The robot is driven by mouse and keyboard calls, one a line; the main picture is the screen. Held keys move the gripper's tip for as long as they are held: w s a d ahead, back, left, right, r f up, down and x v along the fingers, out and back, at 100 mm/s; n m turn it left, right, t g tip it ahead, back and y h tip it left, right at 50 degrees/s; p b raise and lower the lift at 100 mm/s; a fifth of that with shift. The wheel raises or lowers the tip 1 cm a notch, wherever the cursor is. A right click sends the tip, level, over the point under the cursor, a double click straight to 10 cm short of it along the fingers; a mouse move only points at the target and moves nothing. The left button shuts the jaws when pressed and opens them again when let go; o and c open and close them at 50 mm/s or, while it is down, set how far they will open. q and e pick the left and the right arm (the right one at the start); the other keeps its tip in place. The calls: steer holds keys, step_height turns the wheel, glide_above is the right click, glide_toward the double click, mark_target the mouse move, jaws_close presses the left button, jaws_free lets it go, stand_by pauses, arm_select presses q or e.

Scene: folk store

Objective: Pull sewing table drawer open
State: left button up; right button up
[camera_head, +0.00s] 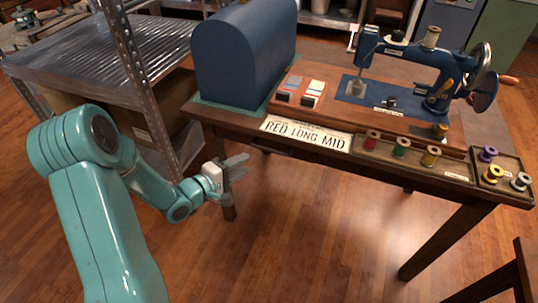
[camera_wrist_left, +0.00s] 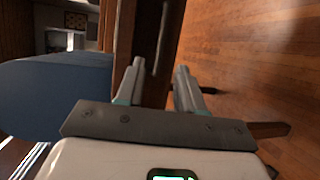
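The sewing table (camera_head: 440,182) is dark wood, with its front edge running from the left to the lower right in the head view. The drawer front lies under the tabletop edge; a thin dark bar, perhaps its handle, shows near the gripper (camera_head: 272,151). I cannot make out a drawer gap. My left gripper (camera_head: 238,168) is just in front of the table's left front part, with its fingers apart and nothing seen between them. In the left wrist view the open gripper (camera_wrist_left: 158,68) points at the table's dark front edge (camera_wrist_left: 148,35). My right gripper is not in view.
A blue sewing machine (camera_head: 405,75), a blue domed cover (camera_head: 245,55), a lettered sign (camera_head: 305,132) and several thread spools stand on the table. A metal shelf (camera_head: 95,55) is at the left. A wooden chair (camera_head: 520,270) is at lower right. The floor in front is clear.

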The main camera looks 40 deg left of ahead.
mark_target(269, 150)
arm_select(q)
steer(key=b+x, duration=0.1)
steer(key=x, duration=0.9)
steer(key=shift+w+d+f+b, duration=0.1)
steer(key=shift+w+f+b, duration=0.1)
steer(key=shift+w+b, duration=0.15)
jaws_close()
